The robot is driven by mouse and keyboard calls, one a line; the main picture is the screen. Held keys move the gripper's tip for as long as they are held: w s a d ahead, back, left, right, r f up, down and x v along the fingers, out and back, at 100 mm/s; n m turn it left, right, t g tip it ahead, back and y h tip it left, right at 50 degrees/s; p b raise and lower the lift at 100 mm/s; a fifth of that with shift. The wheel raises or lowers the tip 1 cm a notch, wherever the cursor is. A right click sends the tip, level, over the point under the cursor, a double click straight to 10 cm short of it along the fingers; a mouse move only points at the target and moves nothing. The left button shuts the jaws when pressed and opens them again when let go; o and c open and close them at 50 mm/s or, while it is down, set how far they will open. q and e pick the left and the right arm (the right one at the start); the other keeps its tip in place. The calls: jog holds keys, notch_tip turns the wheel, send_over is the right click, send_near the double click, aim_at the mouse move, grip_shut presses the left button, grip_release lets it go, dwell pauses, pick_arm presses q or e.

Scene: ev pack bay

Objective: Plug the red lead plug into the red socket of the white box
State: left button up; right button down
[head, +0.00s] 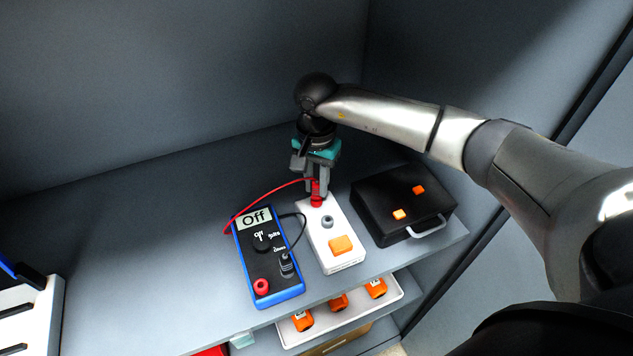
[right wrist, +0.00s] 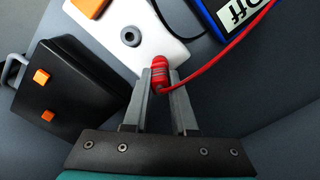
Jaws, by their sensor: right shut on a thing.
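My right gripper (head: 316,192) is shut on the red lead plug (head: 316,187) and points down at the far end of the white box (head: 346,258). The plug is upright, right at the red socket (head: 316,202); I cannot tell how deep it sits. In the right wrist view the plug (right wrist: 160,70) shows between the fingertips (right wrist: 160,85), over the white box (right wrist: 150,38), and hides the red socket. The box also has a grey socket (head: 328,222) and an orange button (head: 341,244). My left gripper is not in view.
A blue multimeter (head: 273,292) reading "Off" lies left of the box, with the red lead (head: 262,198) arching from it. A black case (head: 385,205) lies to the right. A white tray (head: 340,318) with orange items is below the shelf edge. The shelf's left part is clear.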

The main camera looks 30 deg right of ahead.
jog(key=shift+f+b, duration=0.4)
jog(key=shift+b, duration=0.1)
dwell(0.4)
jog(key=c, duration=0.6)
grip_release()
jog(key=shift+c, duration=0.2)
jog(key=shift+o, duration=0.3)
jog(key=o, duration=0.4)
jog(key=shift+r, duration=0.15)
jog(key=shift+r+p, duration=2.65)
jog(key=shift+r, duration=1.2)
